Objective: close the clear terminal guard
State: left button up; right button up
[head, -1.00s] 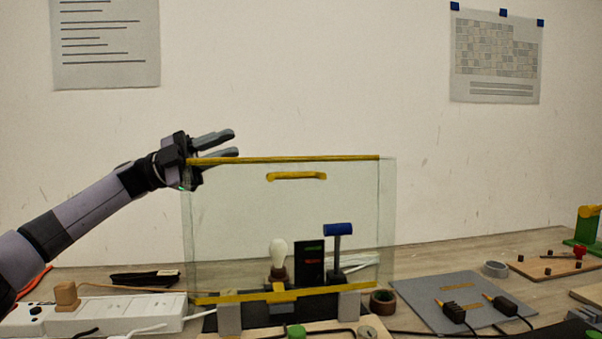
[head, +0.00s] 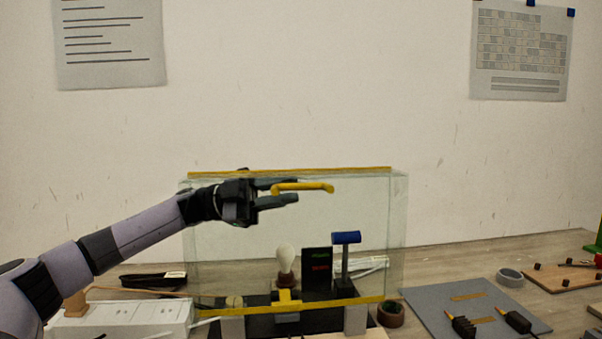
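The clear terminal guard (head: 345,215) stands upright in the head view, with a yellow strip along its top and another along its bottom. A yellow handle (head: 310,187) sits near its upper middle. My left gripper (head: 285,192) is at the handle's left end, with its two fingers apart, one above the other. I cannot tell whether the fingers touch the handle. Behind the clear panel show a light bulb (head: 286,259), a black block with green and red marks (head: 317,268) and a blue-topped lever (head: 346,239). My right gripper is not in view.
A white power strip (head: 125,315) lies at the lower left. A brown tape roll (head: 390,314) sits right of the guard. A grey mat (head: 425,300) with two black-and-yellow probes lies farther right, near a grey ring (head: 510,277).

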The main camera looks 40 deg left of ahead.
aim_at(301, 186)
pick_arm(q)
jog(key=p+x, duration=0.1)
jog(key=x, duration=0.2)
jog(key=shift+r, duration=0.1)
jog(key=shift+w+d, duration=0.2)
grip_shut()
jog(key=shift+d, duration=0.1)
